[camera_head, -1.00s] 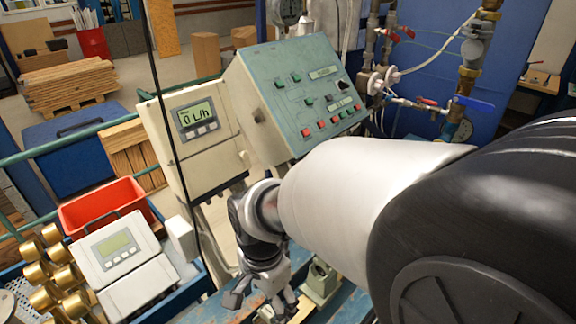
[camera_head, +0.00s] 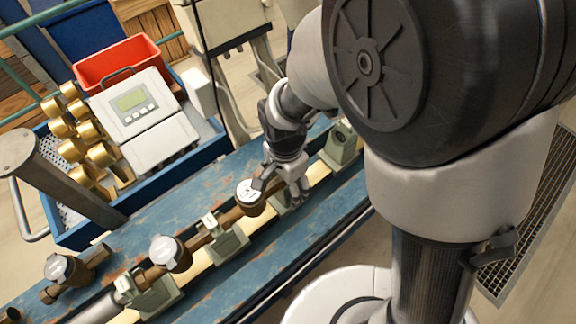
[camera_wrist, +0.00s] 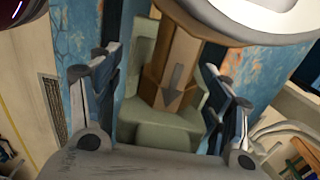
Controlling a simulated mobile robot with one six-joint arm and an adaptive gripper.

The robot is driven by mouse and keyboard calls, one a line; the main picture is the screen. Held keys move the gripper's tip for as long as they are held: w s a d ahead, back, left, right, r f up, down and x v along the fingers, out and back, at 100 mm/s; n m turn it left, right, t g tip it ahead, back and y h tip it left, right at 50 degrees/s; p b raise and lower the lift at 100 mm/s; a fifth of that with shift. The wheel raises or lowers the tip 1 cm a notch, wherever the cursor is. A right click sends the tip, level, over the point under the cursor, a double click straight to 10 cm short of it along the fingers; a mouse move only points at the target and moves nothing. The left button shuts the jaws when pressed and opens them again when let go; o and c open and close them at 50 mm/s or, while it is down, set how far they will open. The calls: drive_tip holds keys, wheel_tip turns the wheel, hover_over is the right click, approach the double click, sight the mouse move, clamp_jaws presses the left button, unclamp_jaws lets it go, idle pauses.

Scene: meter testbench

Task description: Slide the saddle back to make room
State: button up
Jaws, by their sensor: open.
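My gripper (camera_head: 284,197) is over the bench rail, beside the right-hand water meter (camera_head: 250,194). In the wrist view its two fingers (camera_wrist: 165,100) are open, one on each side of a grey-green saddle (camera_wrist: 165,138). A brass pipe end (camera_wrist: 178,72) with an arrow on it rests in this saddle. In the head view my gripper mostly hides this saddle. I cannot tell whether the fingers touch it. Another grey-green saddle (camera_head: 341,146) stands further along the rail, and one (camera_head: 228,244) stands on the near side of the meter.
A second meter (camera_head: 170,254) is in the row, with another saddle (camera_head: 158,297) at lower left. A loose meter (camera_head: 72,270) lies on the blue bench (camera_head: 178,208). A blue crate (camera_head: 210,150) with brass parts and a grey display unit (camera_head: 143,115) stands behind. A grey post (camera_head: 70,185) rises at left.

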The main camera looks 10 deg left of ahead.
drive_tip(key=shift+c, duration=0.2)
clamp_jaws()
idle(0.7)
drive_tip(key=shift+s, duration=0.1)
drive_tip(key=shift+s+a, duration=0.55)
drive_tip(key=shift+s, duration=0.1)
unclamp_jaws()
drive_tip(key=shift+w+d, duration=0.1)
drive_tip(key=shift+w, duration=0.05)
drive_tip(key=shift+r, duration=0.1)
